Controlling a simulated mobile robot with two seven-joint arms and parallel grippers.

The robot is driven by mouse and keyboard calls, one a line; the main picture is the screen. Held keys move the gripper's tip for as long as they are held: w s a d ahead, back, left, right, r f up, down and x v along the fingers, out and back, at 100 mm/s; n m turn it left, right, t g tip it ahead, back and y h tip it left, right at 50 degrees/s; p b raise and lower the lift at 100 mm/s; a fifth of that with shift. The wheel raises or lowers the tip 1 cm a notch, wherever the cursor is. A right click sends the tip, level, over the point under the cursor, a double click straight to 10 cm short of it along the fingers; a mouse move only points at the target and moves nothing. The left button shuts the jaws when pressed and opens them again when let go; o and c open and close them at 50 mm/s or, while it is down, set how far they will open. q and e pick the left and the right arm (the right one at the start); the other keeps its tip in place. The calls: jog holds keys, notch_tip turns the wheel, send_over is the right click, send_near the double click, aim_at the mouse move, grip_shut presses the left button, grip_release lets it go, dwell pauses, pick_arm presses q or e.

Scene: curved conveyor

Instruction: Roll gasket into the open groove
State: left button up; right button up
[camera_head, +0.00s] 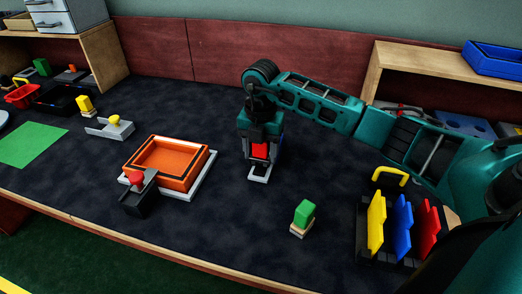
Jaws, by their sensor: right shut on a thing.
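My right gripper (260,160) points down over the dark tabletop, right of the orange tray. It is shut on a red piece (260,150), which shows between the fingers. A pale grey flat bracket (259,179) sits just below the fingers; I cannot tell if it is part of the held piece. An orange square tray (184,180) with a raised rim lies on a white plate (203,180). A groove or a gasket cannot be told apart on it at this size. A dark holder with a red knob (136,178) stands at its front left corner. My left gripper is not in view.
A green block (304,212) on a wooden base stands at the front. A rack with yellow (376,222), blue and red plates is at the right. A grey bracket with a yellow knob (114,121) and a green mat (32,144) lie left. Shelves stand at both back corners.

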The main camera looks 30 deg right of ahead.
notch_tip(320, 180, up, 3)
jog(key=shift+f+p, duration=0.15)
jog(key=shift+p, duration=0.7)
notch_tip(320, 180, up, 2)
jog(key=shift+r+p, duration=0.15)
jog(key=shift+p, duration=0.85)
jog(key=shift+r, duration=0.1)
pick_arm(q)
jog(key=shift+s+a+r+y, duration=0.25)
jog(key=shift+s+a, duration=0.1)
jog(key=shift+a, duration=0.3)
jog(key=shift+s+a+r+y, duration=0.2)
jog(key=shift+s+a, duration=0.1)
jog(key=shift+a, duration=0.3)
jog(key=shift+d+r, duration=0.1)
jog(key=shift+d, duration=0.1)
